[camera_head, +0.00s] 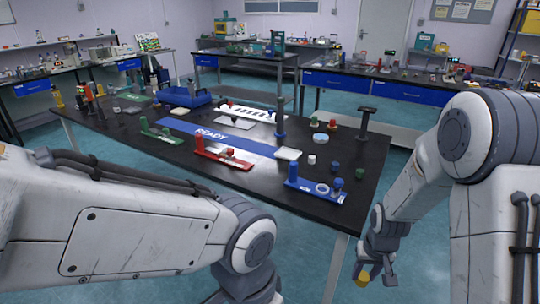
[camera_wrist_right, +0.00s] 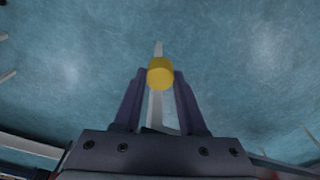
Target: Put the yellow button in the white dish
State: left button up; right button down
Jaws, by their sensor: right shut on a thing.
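The yellow button (camera_head: 363,279) is held at the tips of my right gripper (camera_head: 376,275), low over the floor beyond the table's right front edge. In the right wrist view the yellow button (camera_wrist_right: 160,73) sits between the two dark fingers of the right gripper (camera_wrist_right: 160,80), which are shut on it.
The black table (camera_head: 255,187) holds a blue fixture (camera_head: 315,190), a red fixture (camera_head: 222,158), a green fixture (camera_head: 160,133) and a pale round dish (camera_head: 320,138). Small blue and green pieces lie near the right edge. A dark post (camera_head: 365,123) stands at the right back.

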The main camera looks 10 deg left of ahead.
aim_at(289, 154)
jog(key=u, duration=1.95)
jog(key=i, duration=1.55)
jog(key=z, duration=1.7)
